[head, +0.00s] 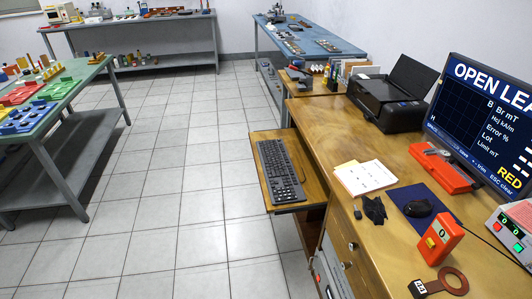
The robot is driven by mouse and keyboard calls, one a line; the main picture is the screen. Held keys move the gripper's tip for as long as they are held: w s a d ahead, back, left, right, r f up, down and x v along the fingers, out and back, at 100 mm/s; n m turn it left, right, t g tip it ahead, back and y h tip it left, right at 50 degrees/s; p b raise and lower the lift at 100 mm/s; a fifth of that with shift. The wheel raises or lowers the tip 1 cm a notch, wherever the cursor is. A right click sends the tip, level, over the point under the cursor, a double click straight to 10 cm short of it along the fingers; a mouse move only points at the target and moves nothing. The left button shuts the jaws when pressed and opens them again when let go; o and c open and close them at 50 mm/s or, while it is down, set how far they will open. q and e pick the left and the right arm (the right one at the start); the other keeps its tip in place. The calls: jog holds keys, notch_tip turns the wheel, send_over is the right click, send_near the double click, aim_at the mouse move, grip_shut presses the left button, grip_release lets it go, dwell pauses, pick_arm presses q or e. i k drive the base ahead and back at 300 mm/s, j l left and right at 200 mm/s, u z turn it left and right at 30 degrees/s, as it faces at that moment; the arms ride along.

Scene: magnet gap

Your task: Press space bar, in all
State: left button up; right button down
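A black keyboard (279,170) lies on a pulled-out wooden tray (258,141) at the left side of the wooden desk. Its long side runs away from me. The keys are small here, and I cannot clearly pick out the space bar. A monitor (488,115) at the right shows a dark blue screen with a grid, the cut-off words "OPEN LEA", several lines of labels and a yellow "RED". Neither of my grippers is in view, and nothing touches the keyboard.
A green table (84,72) stands at the left. The tiled floor (180,190) between is clear.

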aim_at(264, 155)
jog(key=i+j+z, duration=0.2)
jog(key=i+j, duration=0.25)
jog(key=j, duration=0.2)
jog(key=i+j+z, duration=0.1)
jog(key=j, duration=0.25)
jog(key=i+j+z, duration=0.1)
jog(key=i+j, duration=0.15)
jog(key=j, duration=0.15)
jog(key=i+j+z, duration=0.1)
jog(key=j, duration=0.25)
jog(key=i+j, duration=0.25)
jog(key=j, duration=0.15)
jog(key=i+j+z, duration=0.15)
jog(key=j, duration=0.25)
jog(key=i+j+z, duration=0.1)
jog(key=j, duration=0.3)
